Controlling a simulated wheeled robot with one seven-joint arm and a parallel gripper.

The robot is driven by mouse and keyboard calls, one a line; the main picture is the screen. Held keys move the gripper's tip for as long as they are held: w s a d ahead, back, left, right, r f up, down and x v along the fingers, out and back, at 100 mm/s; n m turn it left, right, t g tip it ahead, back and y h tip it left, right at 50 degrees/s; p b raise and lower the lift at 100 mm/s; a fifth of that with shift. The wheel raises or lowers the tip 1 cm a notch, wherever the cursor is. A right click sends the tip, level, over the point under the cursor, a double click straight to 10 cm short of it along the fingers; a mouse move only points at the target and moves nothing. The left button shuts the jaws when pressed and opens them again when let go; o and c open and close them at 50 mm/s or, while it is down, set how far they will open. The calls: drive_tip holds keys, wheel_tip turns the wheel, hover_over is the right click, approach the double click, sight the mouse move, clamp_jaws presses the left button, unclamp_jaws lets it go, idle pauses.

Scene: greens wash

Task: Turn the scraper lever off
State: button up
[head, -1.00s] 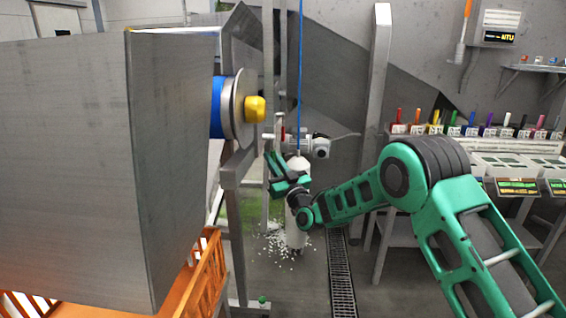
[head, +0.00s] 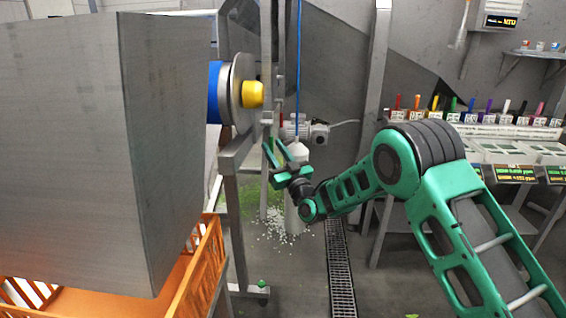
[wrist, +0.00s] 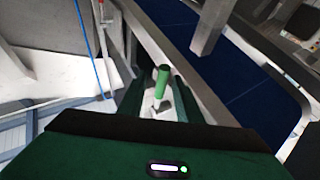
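In the wrist view, a short bright green cylindrical grip (wrist: 162,80) on a pale metal stem stands between my fingers, seemingly ahead of them. It looks like the scraper lever's handle, but I cannot be sure. My gripper (wrist: 158,92) is open, with one dark green finger on either side of this grip, and I see no contact. In the head view my gripper (head: 275,151) points up and left, below a yellow-capped shaft end (head: 252,94) beside a steel post. The green grip cannot be made out there.
A large grey metal housing (head: 75,150) fills the left, above an orange crate (head: 203,268). A blue hose (head: 299,60) hangs behind my gripper. White bits lie on the floor near a drain grate (head: 340,275). A bench with coloured handles (head: 470,115) stands at right.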

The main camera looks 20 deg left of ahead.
drive_tip(key=v, duration=0.8)
drive_tip(key=shift+s+d, duration=0.2)
drive_tip(key=shift+d, duration=0.15)
drive_tip(key=shift+f, duration=0.1)
